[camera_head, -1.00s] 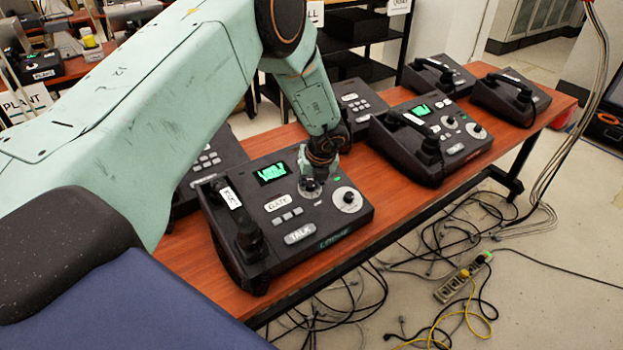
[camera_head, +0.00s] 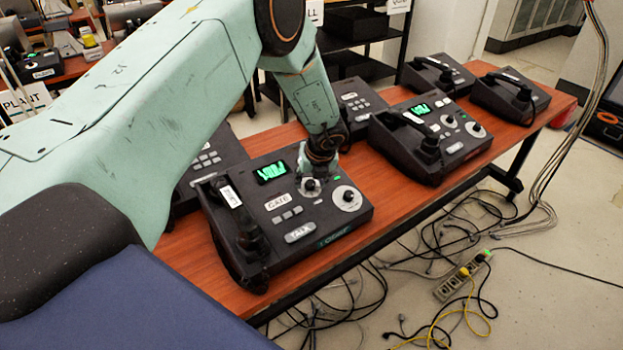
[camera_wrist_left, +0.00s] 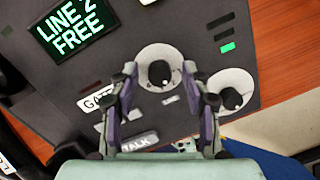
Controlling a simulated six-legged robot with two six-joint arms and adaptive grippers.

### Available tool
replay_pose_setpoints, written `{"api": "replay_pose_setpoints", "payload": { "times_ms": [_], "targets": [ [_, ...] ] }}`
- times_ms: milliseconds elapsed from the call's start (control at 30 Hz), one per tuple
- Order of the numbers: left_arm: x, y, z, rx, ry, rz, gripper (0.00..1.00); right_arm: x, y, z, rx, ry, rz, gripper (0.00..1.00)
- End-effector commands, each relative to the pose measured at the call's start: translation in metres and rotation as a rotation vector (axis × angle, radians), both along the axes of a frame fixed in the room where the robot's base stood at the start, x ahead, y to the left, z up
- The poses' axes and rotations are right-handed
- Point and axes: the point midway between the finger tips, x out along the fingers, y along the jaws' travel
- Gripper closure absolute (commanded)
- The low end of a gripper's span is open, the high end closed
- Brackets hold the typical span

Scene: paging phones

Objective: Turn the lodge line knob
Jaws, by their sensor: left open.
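The nearest dark desk phone (camera_head: 325,218) stands on the wooden table, with green lettering on its front edge too small to read surely. Its screen (camera_wrist_left: 75,30) reads "LINE 2 FREE" in the left wrist view. One black knob (camera_wrist_left: 159,73) on a pale round dial lies between my left fingertips; it also shows in the head view (camera_head: 310,184). A second knob (camera_wrist_left: 232,98) sits on another dial, right of the right finger. My left gripper (camera_wrist_left: 159,68) is open, one finger on each side of the first knob, with visible gaps. My right gripper is not in view.
A handset (camera_head: 240,215) lies on the phone's left side, beside white GATE (camera_head: 278,201) and TALK (camera_head: 299,233) keys. A second phone (camera_head: 430,140) with red front lettering stands to the right, with more phones behind. Cables hang and lie beyond the table's front edge.

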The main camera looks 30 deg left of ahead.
Motion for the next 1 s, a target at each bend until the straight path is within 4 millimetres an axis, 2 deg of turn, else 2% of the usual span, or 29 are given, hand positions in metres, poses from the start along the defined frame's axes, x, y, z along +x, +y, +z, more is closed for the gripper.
{"api": "replay_pose_setpoints", "payload": {
  "times_ms": [167, 267, 700, 833, 1000],
  "targets": [
    [-0.001, -0.001, 0.002, -0.001, 0.001, 0.0, 0.52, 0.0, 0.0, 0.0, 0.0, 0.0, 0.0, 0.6],
    [-0.002, -0.004, 0.011, -0.001, -0.001, 0.0, 0.52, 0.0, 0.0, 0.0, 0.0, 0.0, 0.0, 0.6],
    [-0.021, -0.029, 0.089, 0.001, -0.002, -0.001, 0.52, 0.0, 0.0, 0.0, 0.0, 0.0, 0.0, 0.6],
    [-0.024, -0.034, 0.103, 0.001, -0.002, -0.001, 0.52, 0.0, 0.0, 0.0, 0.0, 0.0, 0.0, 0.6],
    [-0.027, -0.036, 0.111, -0.001, 0.0, 0.001, 0.52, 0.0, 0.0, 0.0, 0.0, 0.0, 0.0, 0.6]
  ]
}}
